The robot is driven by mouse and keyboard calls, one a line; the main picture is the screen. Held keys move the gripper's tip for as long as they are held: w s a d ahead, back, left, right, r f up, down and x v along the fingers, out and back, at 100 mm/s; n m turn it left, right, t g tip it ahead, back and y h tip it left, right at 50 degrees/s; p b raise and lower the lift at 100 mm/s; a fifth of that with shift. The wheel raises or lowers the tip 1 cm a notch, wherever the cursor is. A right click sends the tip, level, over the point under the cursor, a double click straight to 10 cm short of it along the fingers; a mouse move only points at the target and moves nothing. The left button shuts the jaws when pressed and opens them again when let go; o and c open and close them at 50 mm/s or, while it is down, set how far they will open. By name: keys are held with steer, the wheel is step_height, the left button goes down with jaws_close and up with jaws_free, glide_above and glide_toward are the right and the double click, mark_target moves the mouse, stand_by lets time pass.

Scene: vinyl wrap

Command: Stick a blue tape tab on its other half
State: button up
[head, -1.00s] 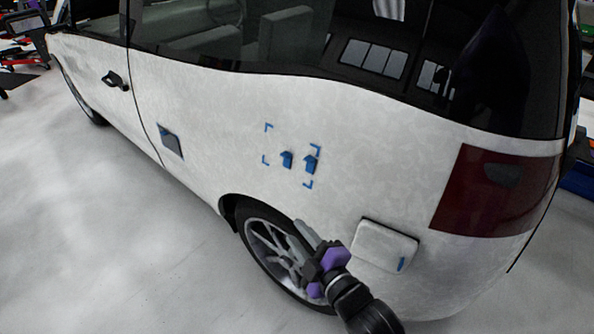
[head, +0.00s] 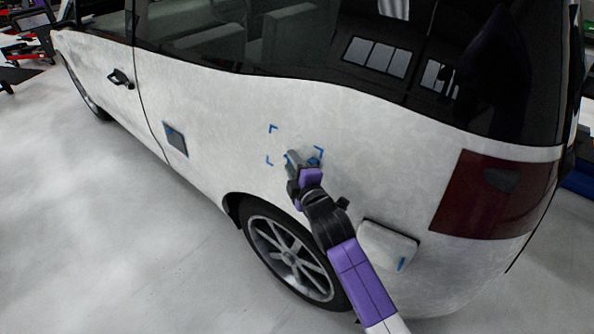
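My gripper (head: 292,157) is up against or very near the white van side, inside the area framed by blue corner marks (head: 272,128). A blue tape tab (head: 315,161) shows just right of the fingers, partly covered. A small bit of blue (head: 286,158) shows at the left of the fingertips; the rest of that tab is hidden by my gripper. I cannot tell whether the fingers are open or closed, or whether they touch a tab.
A white square panel (head: 388,243) with a small blue strip (head: 401,265) sits on the van at lower right, close to my arm. A dark square pad (head: 175,139) is at left on the van side. The rear wheel (head: 290,255) is below.

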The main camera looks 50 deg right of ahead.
steer(key=shift+w+d, duration=0.25)
steer(key=shift+w, duration=0.25)
jaws_close()
steer(key=shift+a+r, duration=0.1)
steer(key=shift+a, duration=0.6)
stand_by(2.0)
steer(key=a+r+b, duration=0.1)
steer(key=a+b, duration=0.1)
steer(key=a, duration=0.4)
steer(key=shift+s+a+r, duration=0.3)
steer(key=shift+a, duration=0.05)
stand_by(0.7)
